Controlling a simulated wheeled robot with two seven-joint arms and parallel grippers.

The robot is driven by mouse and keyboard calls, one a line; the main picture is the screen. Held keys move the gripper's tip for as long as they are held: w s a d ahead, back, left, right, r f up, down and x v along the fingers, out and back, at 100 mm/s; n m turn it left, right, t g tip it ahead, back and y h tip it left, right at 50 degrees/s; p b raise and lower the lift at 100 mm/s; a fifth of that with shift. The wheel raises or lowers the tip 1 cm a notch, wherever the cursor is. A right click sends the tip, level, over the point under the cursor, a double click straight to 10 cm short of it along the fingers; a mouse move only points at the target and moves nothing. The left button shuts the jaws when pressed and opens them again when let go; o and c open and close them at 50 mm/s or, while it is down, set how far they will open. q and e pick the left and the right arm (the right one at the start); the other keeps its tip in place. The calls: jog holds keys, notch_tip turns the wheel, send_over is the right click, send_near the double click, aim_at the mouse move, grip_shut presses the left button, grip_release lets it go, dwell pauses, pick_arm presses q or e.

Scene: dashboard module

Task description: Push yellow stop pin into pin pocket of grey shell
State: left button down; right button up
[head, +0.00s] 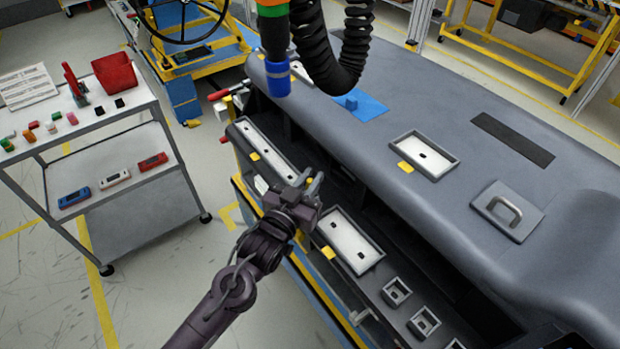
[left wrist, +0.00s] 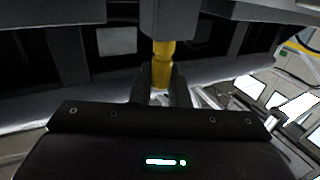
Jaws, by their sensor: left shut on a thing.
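My left gripper (head: 312,186) reaches in from the lower left to the near side of the grey shell (head: 400,95), the large dashboard body. In the left wrist view the gripper (left wrist: 160,92) is shut on the yellow stop pin (left wrist: 162,66). The pin stands upright between the fingers. Its upper end meets or passes behind a grey block (left wrist: 168,20); I cannot tell whether it is inside it. The pin pocket is not clearly seen. In the head view the pin is hidden at the gripper. My right gripper is not in view.
A black coiled hose (head: 345,60) and a tool with a blue tip (head: 277,78) hang over the shell. Framed panels (head: 350,240) lie beside the gripper. A grey cart (head: 130,130) with small coloured parts and a red bin (head: 115,72) stands left.

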pick_arm(q)
jog(key=shift+f+b, duration=0.4)
jog(key=shift+f, duration=0.3)
jog(key=c, duration=1.3)
grip_release()
jog(key=shift+r, duration=0.1)
jog(key=shift+s, duration=0.1)
jog(key=shift+s+a, duration=0.2)
jog(key=shift+s, duration=0.1)
jog(key=b+v, duration=0.2)
jog(key=v, duration=0.5)
